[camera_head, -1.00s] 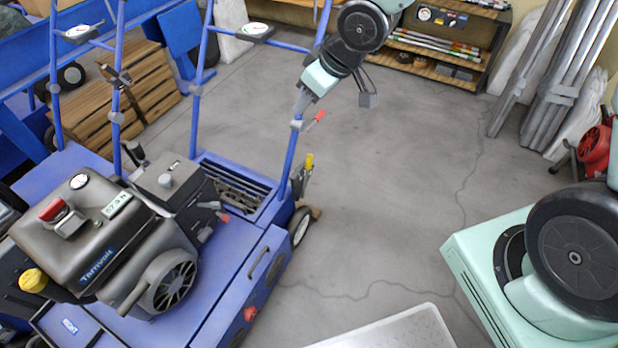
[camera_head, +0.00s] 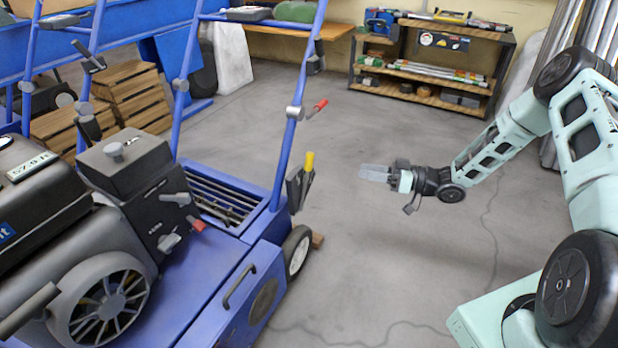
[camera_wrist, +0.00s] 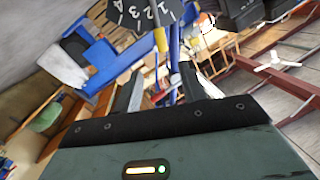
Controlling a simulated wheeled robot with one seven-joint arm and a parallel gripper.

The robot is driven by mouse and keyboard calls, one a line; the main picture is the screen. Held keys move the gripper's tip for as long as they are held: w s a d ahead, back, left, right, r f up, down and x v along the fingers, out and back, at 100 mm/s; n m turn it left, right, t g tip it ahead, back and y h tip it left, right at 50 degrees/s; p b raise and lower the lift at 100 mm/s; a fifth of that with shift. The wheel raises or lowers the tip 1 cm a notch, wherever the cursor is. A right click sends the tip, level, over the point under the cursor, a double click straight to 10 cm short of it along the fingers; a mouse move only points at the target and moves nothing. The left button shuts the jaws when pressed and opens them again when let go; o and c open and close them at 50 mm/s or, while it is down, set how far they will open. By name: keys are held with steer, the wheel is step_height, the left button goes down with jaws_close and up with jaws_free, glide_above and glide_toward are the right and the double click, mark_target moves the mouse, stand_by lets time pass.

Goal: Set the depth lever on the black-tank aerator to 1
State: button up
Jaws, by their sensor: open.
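The black-tank aerator is a blue machine (camera_head: 225,285) at the left of the head view, its dark tank (camera_head: 40,190) cut by the picture edge. Its depth lever has a yellow grip (camera_head: 309,162) beside a black plate (camera_head: 297,188) near the right wheel.
A red-tipped lever (camera_head: 318,108) sticks out from the handle post (camera_head: 290,135) above the depth lever. The right wheel (camera_head: 297,252) stands below it. The floor (camera_head: 390,250) around my gripper is clear. A shelf (camera_head: 430,95) with tools stands at the back wall.

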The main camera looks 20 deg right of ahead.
mark_target(309, 161)
steer(key=shift+b+x, duration=3.15)
steer(key=shift+x, duration=5.35)
